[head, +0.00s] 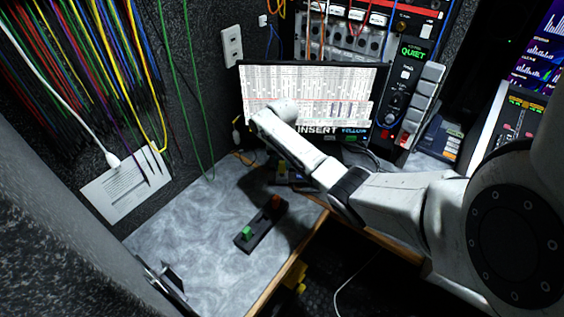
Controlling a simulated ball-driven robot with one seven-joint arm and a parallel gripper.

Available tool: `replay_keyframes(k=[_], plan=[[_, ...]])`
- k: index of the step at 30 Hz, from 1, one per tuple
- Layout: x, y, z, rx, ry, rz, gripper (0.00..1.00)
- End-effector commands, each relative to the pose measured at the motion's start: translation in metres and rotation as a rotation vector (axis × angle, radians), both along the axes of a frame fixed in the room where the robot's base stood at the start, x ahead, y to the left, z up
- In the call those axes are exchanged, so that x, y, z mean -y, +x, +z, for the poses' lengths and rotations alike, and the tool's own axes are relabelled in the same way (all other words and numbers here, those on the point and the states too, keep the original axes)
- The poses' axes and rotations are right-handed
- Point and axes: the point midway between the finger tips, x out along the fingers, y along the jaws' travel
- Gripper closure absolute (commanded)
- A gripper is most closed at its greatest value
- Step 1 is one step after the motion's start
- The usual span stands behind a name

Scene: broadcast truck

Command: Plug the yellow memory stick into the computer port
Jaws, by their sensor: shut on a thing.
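My arm reaches in from the right, and its white wrist link bends down in front of the monitor. My gripper (283,168) is small, dark and largely hidden below and behind that link. It appears shut on the yellow memory stick (282,164), of which only a small yellow patch shows at the back of the desk. The computer port cannot be made out; small dark and blue-grey parts are crowded there. The black stick holder (258,232) lies on the desk with a green stick (246,233) and an orange-red stick (277,201); its middle shows no stick.
The monitor (345,80) reads "INSERT YELLOW". Grey desk (185,225) is clear left of the holder; its wooden front edge (290,268) drops to a dark floor. Cables (95,60) hang at the left wall, above a white panel (125,185). Equipment racks (385,40) stand behind.

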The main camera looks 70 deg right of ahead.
Motion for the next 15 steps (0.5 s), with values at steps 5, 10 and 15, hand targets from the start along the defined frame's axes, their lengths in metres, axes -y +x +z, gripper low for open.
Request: replay_keyframes(k=[5, 10, 15], plan=[[0.0, 0.0, -0.005, 0.0, 0.0, 0.0, 1.0], [0.0, 0.0, -0.009, 0.0, 0.0, 0.0, 1.0], [0.0, 0.0, -0.013, 0.0, 0.0, 0.0, 1.0]])
